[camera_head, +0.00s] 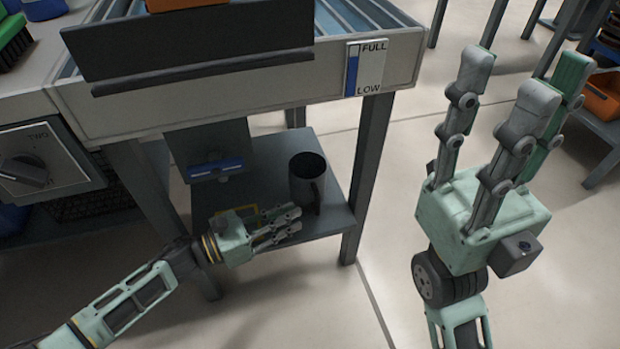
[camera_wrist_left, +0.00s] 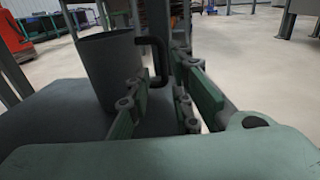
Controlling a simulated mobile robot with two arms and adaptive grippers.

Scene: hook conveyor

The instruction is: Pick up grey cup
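The grey cup (camera_head: 302,182) stands upright on the lower shelf (camera_head: 262,160) under the conveyor. Its dark curved handle faces my left gripper. My left gripper (camera_head: 288,222) is low over the shelf's front edge, close in front of the cup. In the left wrist view the cup (camera_wrist_left: 104,68) is at the left, with its handle (camera_wrist_left: 160,58) seen between the fingers (camera_wrist_left: 165,105). The fingers are apart; I cannot tell whether one touches the cup. My right gripper (camera_head: 518,85) is raised at the right, fingers spread and empty, far from the cup.
The conveyor side (camera_head: 230,95) with a FULL/LOW label (camera_head: 366,68) overhangs the shelf. A table leg (camera_head: 367,170) stands right of the cup. A blue-marked dark panel (camera_head: 215,168) hangs to its left. A switch box (camera_head: 40,165) is at far left. Open floor lies right.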

